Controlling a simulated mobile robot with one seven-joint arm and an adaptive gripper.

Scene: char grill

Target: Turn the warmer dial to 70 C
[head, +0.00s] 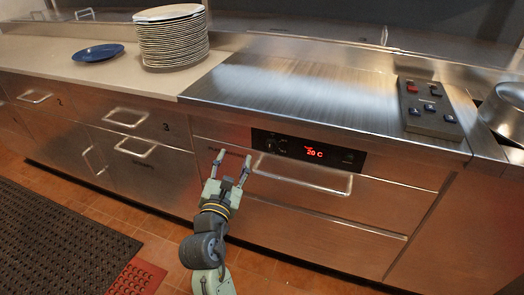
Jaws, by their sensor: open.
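The warmer's black control panel (308,151) is set in the front of the steel counter, above a drawer with a bar handle (301,182). Its red display (314,153) appears to read 20 C. A small dark dial (276,145) seems to sit on the panel left of the display; its pointer is too small to read. My gripper (234,158) is open and empty, fingers pointing toward the counter front. It appears just left of the panel and apart from the dial in the picture; its depth gap from the front is hard to tell.
A stack of plates (175,42) and a blue plate (98,53) stand on the left counter. A box with several switches (428,108) sits on the right, beside a metal pot (507,112). Drawer handles (135,147) stick out on the left. The tiled floor before the warmer is clear.

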